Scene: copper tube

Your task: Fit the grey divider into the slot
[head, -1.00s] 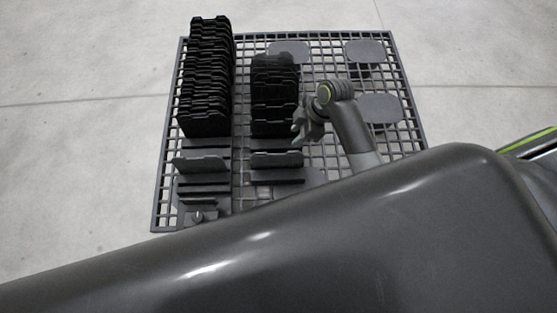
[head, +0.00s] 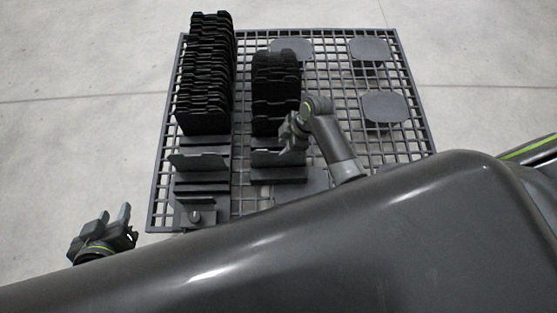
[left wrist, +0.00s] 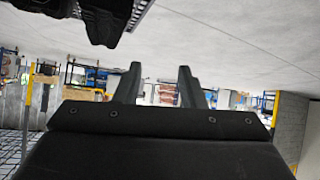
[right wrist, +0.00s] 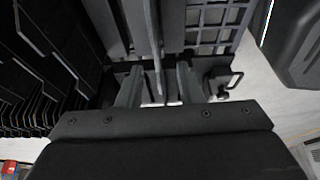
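A grey divider plate (head: 272,158) stands upright in the front part of the right-hand rack, in the head view. My right gripper (head: 288,140) is at its right end. In the right wrist view a thin grey plate (right wrist: 155,50) shows edge-on between the fingers of my right gripper (right wrist: 158,75), with gaps visible on both sides. A similar grey plate (head: 199,162) stands at the front of the left-hand rack. My left gripper (head: 112,218) is open and empty, left of the grid table's front corner. Its spread fingers (left wrist: 159,72) show in the left wrist view. The slot cannot be singled out.
Tall rows of black dividers fill the left rack (head: 206,75) and right rack (head: 276,90). The racks stand on a grey grid table (head: 414,110) with flat oval pads (head: 385,107). Floor left of the table is clear.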

